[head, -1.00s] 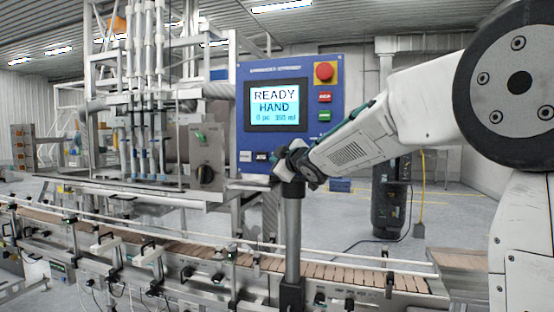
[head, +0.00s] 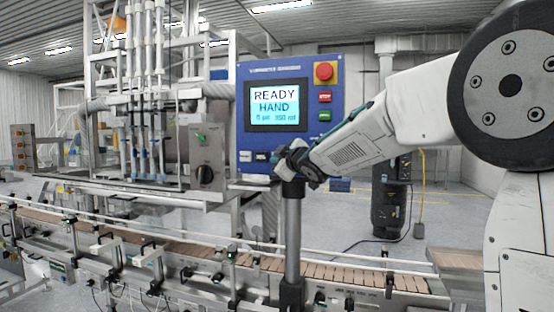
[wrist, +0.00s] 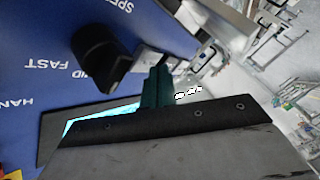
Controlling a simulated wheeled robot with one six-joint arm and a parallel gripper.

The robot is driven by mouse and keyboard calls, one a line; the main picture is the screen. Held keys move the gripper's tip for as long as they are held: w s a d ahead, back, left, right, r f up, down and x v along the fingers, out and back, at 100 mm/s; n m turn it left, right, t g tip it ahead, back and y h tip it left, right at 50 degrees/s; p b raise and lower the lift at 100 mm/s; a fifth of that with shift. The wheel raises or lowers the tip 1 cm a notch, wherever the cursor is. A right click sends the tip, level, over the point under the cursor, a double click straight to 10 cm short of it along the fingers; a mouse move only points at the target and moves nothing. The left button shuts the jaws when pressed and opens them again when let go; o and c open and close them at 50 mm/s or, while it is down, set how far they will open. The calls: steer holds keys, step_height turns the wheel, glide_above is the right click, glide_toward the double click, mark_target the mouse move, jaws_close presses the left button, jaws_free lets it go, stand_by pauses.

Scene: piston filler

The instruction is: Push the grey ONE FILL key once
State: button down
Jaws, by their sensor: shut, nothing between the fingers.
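The blue control panel (head: 289,70) faces me in the head view. Its screen (head: 275,105) reads READY, HAND and a small line of figures. My gripper (head: 281,160) is shut and empty, in front of the panel's lower part, right of both keys. I cannot tell whether it touches the panel.
A red round button (head: 324,71) with red (head: 325,97) and green (head: 325,115) keys lies along the panel's right side. A grey box with a dark knob (head: 205,174) stands left of the panel. A grey post (head: 292,230) and the conveyor (head: 330,272) are below.

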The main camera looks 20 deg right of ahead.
steer(key=shift+w+d, duration=0.3)
steer(key=shift+w, duration=0.1)
stand_by(0.8)
steer(key=shift+s+a, duration=0.1)
steer(key=shift+s, duration=0.05)
steer(key=shift+s+a, duration=0.35)
steer(key=shift+s, duration=0.2)
steer(key=shift+s+a, duration=0.75)
steer(key=shift+s, duration=0.3)
steer(key=shift+s+a, duration=0.75)
steer(key=shift+s, duration=0.25)
